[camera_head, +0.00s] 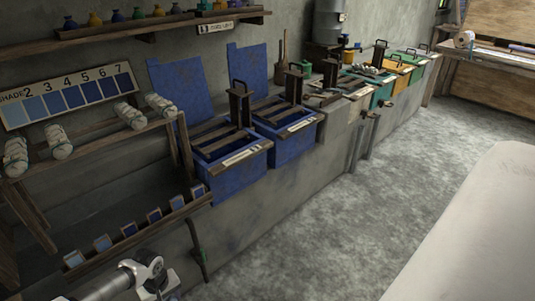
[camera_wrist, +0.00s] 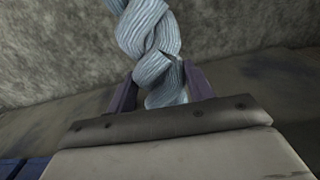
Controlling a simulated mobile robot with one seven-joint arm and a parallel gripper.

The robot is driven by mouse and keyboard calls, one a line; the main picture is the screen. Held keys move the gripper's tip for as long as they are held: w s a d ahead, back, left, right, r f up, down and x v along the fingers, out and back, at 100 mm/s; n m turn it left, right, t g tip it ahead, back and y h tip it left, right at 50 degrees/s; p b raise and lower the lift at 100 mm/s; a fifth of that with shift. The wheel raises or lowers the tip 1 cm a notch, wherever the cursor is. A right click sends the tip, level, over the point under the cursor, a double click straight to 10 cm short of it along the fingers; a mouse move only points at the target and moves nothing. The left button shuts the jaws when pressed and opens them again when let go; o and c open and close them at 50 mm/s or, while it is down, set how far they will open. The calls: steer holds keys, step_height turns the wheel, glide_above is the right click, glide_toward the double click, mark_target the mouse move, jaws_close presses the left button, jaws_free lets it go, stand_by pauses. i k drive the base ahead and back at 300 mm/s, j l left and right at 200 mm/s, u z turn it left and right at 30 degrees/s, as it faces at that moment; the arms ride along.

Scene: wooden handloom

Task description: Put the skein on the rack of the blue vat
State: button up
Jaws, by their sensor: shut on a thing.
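A pale blue twisted skein (camera_wrist: 148,35) shows in the wrist view. My gripper (camera_wrist: 163,82) is shut on the skein's near end, with one finger on each side; the rest reaches past the fingers to the picture's top edge. In the head view the skein and the fingers are not visible; only part of my arm shows at the lower left. Two blue vats stand side by side on the ledge, a nearer one (camera_head: 238,176) and a farther one (camera_head: 291,148). Each has dark wooden bars across its open top and an upright handled post.
Blue lids (camera_head: 180,87) lean on the wall behind the vats. A wooden stand (camera_head: 100,143) with several pale skeins is at the left, above a rail (camera_head: 140,231) of small blue swatches. Green and orange vats stand farther along the ledge. The floor (camera_head: 330,225) is clear.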

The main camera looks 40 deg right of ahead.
mark_target(266, 111)
steer(key=i+l, duration=0.1)
steer(key=l, duration=0.95)
steer(key=i+l+z, duration=0.1)
steer(key=l, duration=0.4)
steer(key=i+l, duration=0.1)
steer(key=l, duration=0.4)
steer(key=i+l+z, duration=0.1)
steer(key=l, duration=0.45)
